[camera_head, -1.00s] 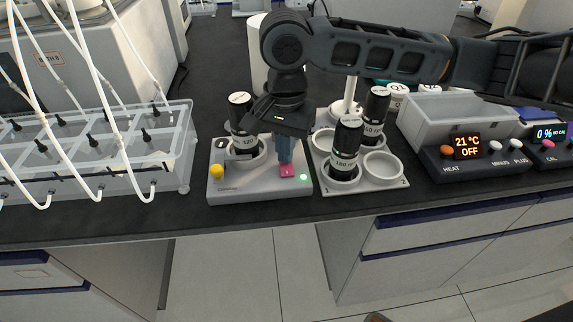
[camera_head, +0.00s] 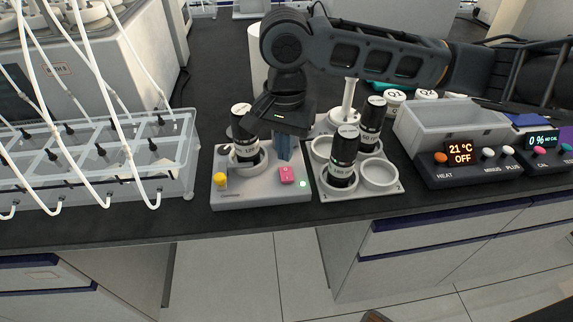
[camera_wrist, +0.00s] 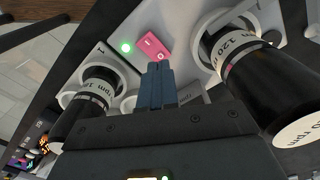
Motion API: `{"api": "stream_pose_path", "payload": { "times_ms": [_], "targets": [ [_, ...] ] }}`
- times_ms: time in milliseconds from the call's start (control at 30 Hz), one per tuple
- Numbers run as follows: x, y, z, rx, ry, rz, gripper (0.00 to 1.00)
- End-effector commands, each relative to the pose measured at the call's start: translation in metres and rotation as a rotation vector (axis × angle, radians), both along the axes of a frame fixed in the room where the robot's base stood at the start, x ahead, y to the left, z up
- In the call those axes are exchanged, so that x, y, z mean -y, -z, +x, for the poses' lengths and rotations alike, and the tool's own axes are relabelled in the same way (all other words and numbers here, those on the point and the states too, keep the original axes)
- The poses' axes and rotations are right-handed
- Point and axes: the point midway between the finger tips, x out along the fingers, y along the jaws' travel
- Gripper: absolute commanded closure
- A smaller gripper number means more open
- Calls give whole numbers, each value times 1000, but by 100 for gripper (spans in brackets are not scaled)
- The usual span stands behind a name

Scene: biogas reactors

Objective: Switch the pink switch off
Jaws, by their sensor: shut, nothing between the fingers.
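The pink switch (camera_head: 287,174) sits on the front right of a grey device (camera_head: 245,198), beside a lit green light (camera_head: 303,184). The switch also shows in the wrist view (camera_wrist: 152,46), with the green light (camera_wrist: 126,46) beside it. My gripper (camera_head: 284,150) is shut and empty, its blue fingers pointing down just behind the switch. In the wrist view the fingertips (camera_wrist: 160,68) end close to the switch with a small visible gap; whether they touch is hard to tell.
A yellow knob (camera_head: 220,180) is at the device's left, and a black bottle (camera_head: 244,137) stands in its ring. A holder (camera_head: 362,191) with black bottles (camera_head: 343,157) is close on the right. A clear rack (camera_head: 150,175) with tubes is left. A heater panel (camera_head: 462,170) is farther right.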

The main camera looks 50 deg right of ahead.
Motion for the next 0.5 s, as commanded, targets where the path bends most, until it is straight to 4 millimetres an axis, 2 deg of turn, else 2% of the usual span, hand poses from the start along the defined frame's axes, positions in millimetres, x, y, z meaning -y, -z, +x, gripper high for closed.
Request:
{"api": "stream_pose_path", "payload": {
  "times_ms": [33, 500],
  "targets": [
    [0, -7, 0, 1, 1, 1, 100],
    [0, -38, 0, 0, 1, 1, 100]
  ]
}}
